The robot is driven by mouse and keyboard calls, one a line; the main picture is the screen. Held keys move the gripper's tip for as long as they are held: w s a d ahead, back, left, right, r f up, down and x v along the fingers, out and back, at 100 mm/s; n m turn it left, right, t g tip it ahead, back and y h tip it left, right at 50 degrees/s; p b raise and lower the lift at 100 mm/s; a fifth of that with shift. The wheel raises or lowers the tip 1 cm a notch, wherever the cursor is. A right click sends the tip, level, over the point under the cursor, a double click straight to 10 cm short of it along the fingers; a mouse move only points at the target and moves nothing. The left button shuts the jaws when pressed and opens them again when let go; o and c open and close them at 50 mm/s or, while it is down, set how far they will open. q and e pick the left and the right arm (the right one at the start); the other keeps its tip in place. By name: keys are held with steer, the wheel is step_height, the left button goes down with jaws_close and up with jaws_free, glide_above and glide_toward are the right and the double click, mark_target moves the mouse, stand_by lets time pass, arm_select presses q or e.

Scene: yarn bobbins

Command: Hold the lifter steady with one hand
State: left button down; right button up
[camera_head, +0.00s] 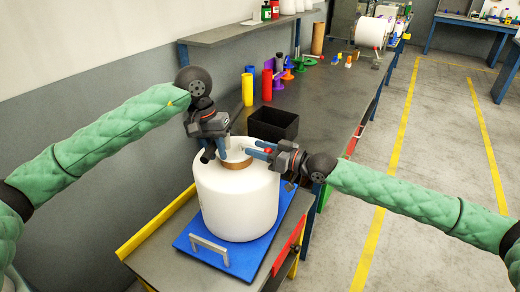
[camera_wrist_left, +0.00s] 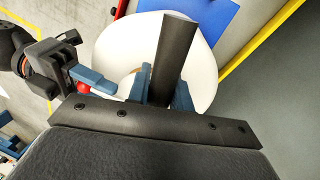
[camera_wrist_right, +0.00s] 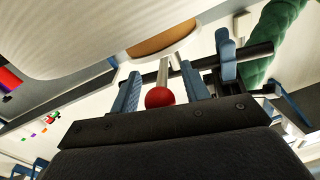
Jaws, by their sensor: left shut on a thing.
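A large white bobbin (camera_head: 238,205) with a brown core (camera_wrist_right: 165,40) stands upright on a blue board. The lifter's black bar handle (camera_wrist_left: 176,50) lies above the bobbin's top in the left wrist view. My left gripper (camera_head: 216,148) is shut on this bar. In the right wrist view a silver rod with a red ball (camera_wrist_right: 160,97) reaches out from the bobbin's core. My right gripper (camera_wrist_right: 163,92) is open, with its fingers apart on either side of the red ball. The lifter's lower part inside the core is hidden.
The blue board (camera_head: 212,256) has a metal handle and sits at the bench's front end, with a yellow edge strip (camera_head: 155,222) left. A black bin (camera_head: 273,124) stands just behind the bobbin. Colored tubes and cones stand farther back. The floor at the right is clear.

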steer(key=shift+d, duration=0.25)
steer(key=shift+s+d, duration=0.15)
steer(key=shift+d, duration=0.05)
steer(key=v, duration=1.1)
steer(key=shift+s, duration=0.15)
steer(key=shift+d, duration=0.1)
